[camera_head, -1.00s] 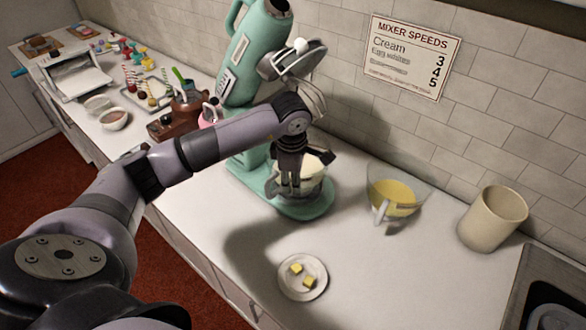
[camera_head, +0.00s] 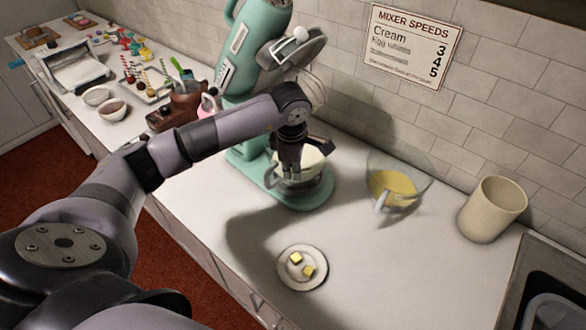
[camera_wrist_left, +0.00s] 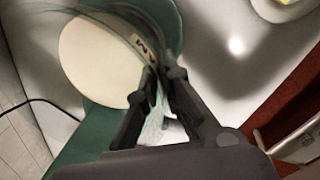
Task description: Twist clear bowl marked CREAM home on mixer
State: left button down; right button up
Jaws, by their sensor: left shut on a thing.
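The clear bowl (camera_head: 318,184) of pale cream sits at the base of the mint-green mixer (camera_head: 306,201), below the raised head and whisk. In the left wrist view the bowl shows from above, with pale cream (camera_wrist_left: 92,62) inside and a small label (camera_wrist_left: 150,46) ending in M on its rim. My left gripper (camera_head: 288,178) reaches down at the bowl's near side. In the wrist view its fingers (camera_wrist_left: 160,92) are shut on a clear part of the bowl, probably its handle. The gripper hides part of the bowl, and its seating on the base is hidden. My right gripper is not in view.
A clear bowl of yellow liquid (camera_head: 402,188) and a beige canister (camera_head: 492,210) stand right of the mixer. A plate with yellow cubes (camera_head: 302,267) lies in front. A sink is at lower right. Several small items crowd the counter's left. The front counter is mostly clear.

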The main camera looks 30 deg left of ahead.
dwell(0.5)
pick_arm(q)
jog(key=shift+a+f+m+b, duration=0.1)
jog(key=shift+a+m+b, duration=0.15)
jog(key=shift+m+b, duration=0.25)
jog(key=shift+s+a+b, duration=0.15)
jog(key=shift+a+b, duration=0.1)
jog(key=shift+b, duration=0.05)
jog(key=c, duration=1.7)
grip_release()
jog(key=r, duration=0.4)
jog(key=s+r, duration=0.1)
jog(key=r, duration=0.7)
jog(key=shift+s+d, duration=0.25)
jog(key=shift+s, duration=0.05)
